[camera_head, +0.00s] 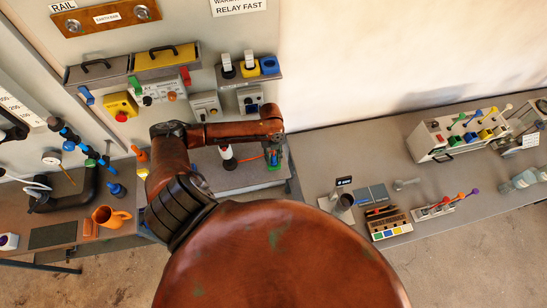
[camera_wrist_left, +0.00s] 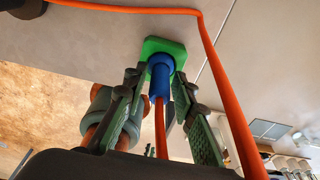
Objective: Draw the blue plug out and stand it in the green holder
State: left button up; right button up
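The blue plug (camera_wrist_left: 160,72) has an orange cord trailing from its near end. Its far end meets the square green holder (camera_wrist_left: 172,48); I cannot tell how deep it sits. My left gripper (camera_wrist_left: 160,88) has its fingers on both sides of the plug, with what look like narrow gaps to it. In the head view my left gripper (camera_head: 272,150) points down at the bench, with the blue plug (camera_head: 272,158) under it and the green holder (camera_head: 274,167) below. My right gripper is not in view.
The orange cord (camera_wrist_left: 222,80) loops close beside the right finger. An orange mug (camera_head: 108,217) stands at left.

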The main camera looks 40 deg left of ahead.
pick_arm(q)
jog(key=shift+o, duration=1.1)
notch_tip(320, 180, up, 12)
jog(key=w+a, duration=0.1)
jog(key=shift+a, duration=0.25)
